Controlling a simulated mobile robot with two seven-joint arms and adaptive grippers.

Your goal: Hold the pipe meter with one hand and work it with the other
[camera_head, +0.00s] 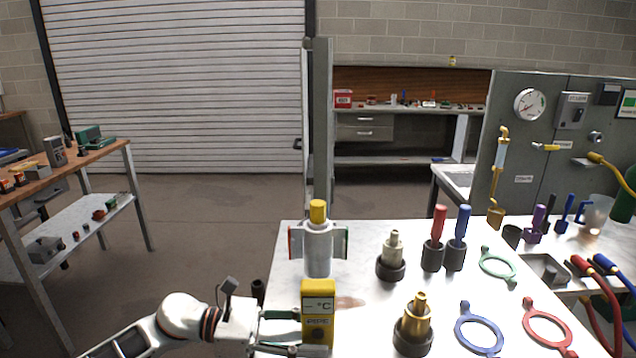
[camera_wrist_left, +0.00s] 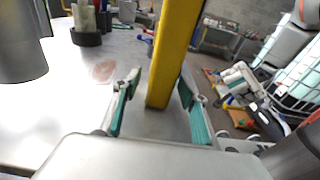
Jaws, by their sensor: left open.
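The pipe meter (camera_head: 318,312) is yellow and upright near the table's front edge, with a "°C" display and the word PIPE. My left gripper (camera_head: 284,332) reaches it from the left. In the left wrist view the yellow meter (camera_wrist_left: 170,65) stands between the teal-padded fingers of my left gripper (camera_wrist_left: 158,108). The fingers are open, with a clear gap on the left finger's side; whether the right finger touches cannot be told. A white and black arm, apparently my right one, shows at the right; its jaws cannot be made out.
Behind the meter stands a grey cylinder with a yellow cap (camera_head: 318,240). To the right are brass fittings in dark holders (camera_head: 413,330), red and blue tools (camera_head: 460,235) and ring wrenches (camera_head: 478,327). A wooden workbench (camera_head: 70,172) is at the left. The floor between is clear.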

